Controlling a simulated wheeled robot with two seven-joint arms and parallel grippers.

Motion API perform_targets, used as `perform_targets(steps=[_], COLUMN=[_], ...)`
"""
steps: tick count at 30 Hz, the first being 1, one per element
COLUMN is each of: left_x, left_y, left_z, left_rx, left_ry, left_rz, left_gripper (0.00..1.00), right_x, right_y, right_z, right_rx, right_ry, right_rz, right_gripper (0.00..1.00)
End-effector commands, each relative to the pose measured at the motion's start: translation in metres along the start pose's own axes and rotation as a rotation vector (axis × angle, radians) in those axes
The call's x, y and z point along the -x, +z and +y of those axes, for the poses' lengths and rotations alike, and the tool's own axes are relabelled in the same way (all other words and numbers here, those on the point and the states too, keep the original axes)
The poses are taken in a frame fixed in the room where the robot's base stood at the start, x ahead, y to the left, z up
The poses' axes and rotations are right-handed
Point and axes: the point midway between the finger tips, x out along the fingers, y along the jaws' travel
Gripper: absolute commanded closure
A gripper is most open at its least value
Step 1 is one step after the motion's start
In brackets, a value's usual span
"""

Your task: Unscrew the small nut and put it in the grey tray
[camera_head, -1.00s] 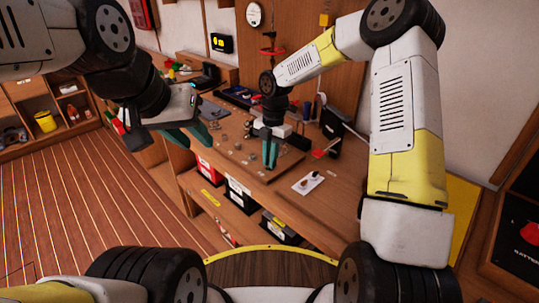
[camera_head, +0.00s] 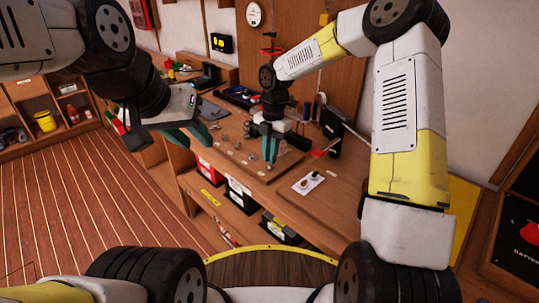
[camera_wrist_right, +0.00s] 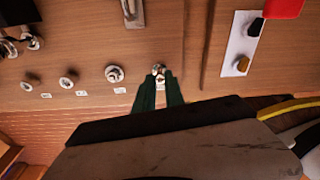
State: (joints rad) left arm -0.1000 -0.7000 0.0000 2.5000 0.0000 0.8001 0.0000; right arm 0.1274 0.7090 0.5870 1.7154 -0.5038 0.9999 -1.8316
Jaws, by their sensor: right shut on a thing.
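In the right wrist view a small shiny metal nut (camera_wrist_right: 158,73) sits at the tips of my right gripper (camera_wrist_right: 159,83), over the wooden board. The two dark green fingers are shut on it; I cannot tell whether it is still on a thread. In the head view my right gripper (camera_head: 270,155) points down over the bench board (camera_head: 250,167), and its fingers hide the nut. My left gripper (camera_head: 188,134) is open and empty, in the air left of the bench. I cannot make out the grey tray for certain.
Several round metal fittings (camera_wrist_right: 114,73) stand in a row beside the nut. A grey metal piece (camera_wrist_right: 133,12) lies further back. A white card (camera_head: 307,184) with small items lies right of the board. Black boxes (camera_head: 237,190) stand on the shelf below.

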Motion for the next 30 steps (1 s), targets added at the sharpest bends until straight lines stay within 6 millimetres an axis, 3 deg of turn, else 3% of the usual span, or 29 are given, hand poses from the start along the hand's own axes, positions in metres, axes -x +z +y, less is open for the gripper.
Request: perform_targets(steps=[18, 30], left_x=[0.000, 0.000], left_y=[0.000, 0.000], left_z=[0.000, 0.000], left_rx=[0.000, 0.000], left_ry=[0.000, 0.000], left_rz=[0.000, 0.000], left_gripper=[0.67, 0.67], right_x=[0.031, 0.033], right_y=[-0.003, -0.004], right_z=[0.000, 0.000], right_rx=[-0.001, -0.001], right_ry=[0.000, -0.001], right_rz=[0.000, 0.001], right_gripper=[1.00, 1.00])
